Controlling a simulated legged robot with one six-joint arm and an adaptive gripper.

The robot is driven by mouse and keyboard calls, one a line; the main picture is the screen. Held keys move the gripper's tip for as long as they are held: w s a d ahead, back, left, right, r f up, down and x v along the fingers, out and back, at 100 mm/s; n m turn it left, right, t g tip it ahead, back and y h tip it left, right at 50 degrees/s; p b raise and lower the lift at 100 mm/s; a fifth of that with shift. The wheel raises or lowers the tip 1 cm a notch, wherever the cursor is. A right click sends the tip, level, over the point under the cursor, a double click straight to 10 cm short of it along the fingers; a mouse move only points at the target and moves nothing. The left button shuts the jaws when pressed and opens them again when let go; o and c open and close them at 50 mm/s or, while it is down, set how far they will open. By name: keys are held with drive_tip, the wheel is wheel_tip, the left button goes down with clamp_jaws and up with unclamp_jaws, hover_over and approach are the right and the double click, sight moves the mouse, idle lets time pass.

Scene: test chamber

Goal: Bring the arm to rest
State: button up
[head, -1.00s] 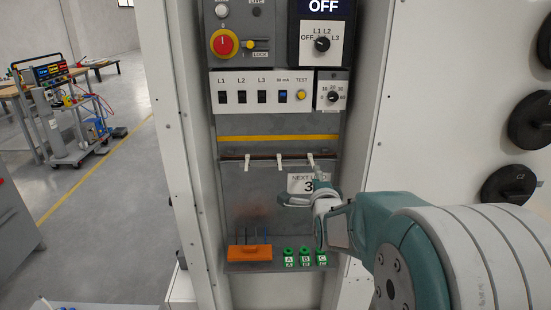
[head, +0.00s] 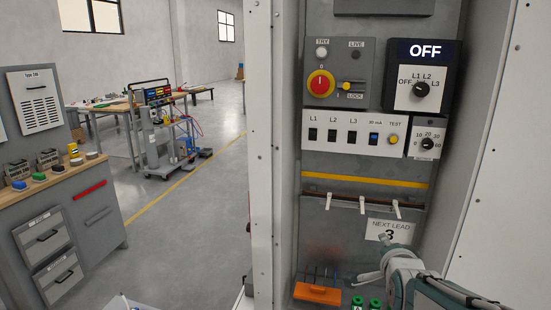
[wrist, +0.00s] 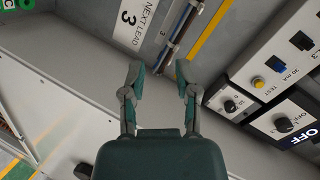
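My gripper (head: 382,258) is at the lower right of the head view, in front of the cabinet's grey back panel and just below the NEXT LEAD 3 label (head: 388,230). The wrist view shows my gripper (wrist: 160,78) with its two fingers apart and nothing between them. The label also shows there (wrist: 131,18), beyond the fingers. The fingers appear clear of the panel, though the exact gap cannot be told. Most of my arm is cut off at the lower right of the head view.
White hooks (head: 362,205) hang from a rail above the label. An orange block (head: 317,293) and green plugs (head: 375,303) sit low in the cabinet. The red knob (head: 320,84) and OFF display (head: 425,50) are higher. A workbench (head: 60,180) stands left; floor (head: 190,240) between is open.

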drive_tip(key=s+a+f+n+g+y, duration=0.1)
drive_tip(key=s+a+n+g, duration=0.3)
drive_tip(key=s+n, duration=0.3)
drive_tip(key=s+a+f+n+g+y, duration=0.2)
drive_tip(key=s+a+n+g, duration=0.2)
drive_tip(key=s, duration=1.1)
drive_tip(key=a+n, duration=0.1)
drive_tip(key=n, duration=0.2)
drive_tip(key=shift+s+a+f+n, duration=0.25)
drive_tip(key=shift+a+f+n, duration=0.05)
